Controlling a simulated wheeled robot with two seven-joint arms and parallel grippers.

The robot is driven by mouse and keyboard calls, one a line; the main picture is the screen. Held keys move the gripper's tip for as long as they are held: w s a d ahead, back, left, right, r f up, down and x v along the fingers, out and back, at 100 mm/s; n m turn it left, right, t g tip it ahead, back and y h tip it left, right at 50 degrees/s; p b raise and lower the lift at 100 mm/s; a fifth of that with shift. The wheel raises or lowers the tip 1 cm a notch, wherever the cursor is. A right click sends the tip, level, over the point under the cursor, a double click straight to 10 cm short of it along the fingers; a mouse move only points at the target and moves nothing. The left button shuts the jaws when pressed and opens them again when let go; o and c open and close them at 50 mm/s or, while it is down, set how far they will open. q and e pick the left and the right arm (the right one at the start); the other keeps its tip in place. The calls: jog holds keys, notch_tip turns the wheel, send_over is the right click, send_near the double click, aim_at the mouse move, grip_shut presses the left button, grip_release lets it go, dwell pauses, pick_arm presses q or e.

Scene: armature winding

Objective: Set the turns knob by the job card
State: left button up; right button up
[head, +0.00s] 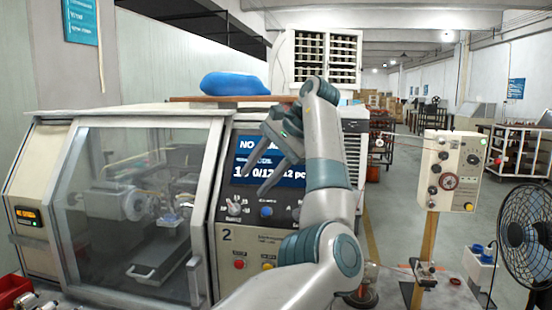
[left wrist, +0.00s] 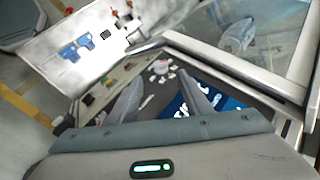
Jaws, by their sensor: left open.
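The turns knob (head: 233,208), light grey with a number scale around it, sits on the machine's dark control panel, below the blue display (head: 262,176). It also shows in the left wrist view (left wrist: 160,67), beyond and between my fingertips. My left gripper (head: 256,185) is open and empty, in front of the display and above and right of the knob. It does not touch the knob in these views. The gripper hides part of the display's text. The knob's pointer is too small to read. I cannot make out a job card. My right gripper is out of view.
A blue button (head: 266,211) sits right of the knob, with red and yellow buttons (head: 239,264) below. The glass door (head: 140,210) with its frame is left of the panel. A control box on a post (head: 450,170) and a fan (head: 525,235) stand right.

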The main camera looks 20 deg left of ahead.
pick_arm(q)
jog(key=v, duration=0.7)
jog(key=shift+d+r, duration=0.2)
jog(key=shift+r, duration=0.1)
jog(key=shift+f, duration=0.1)
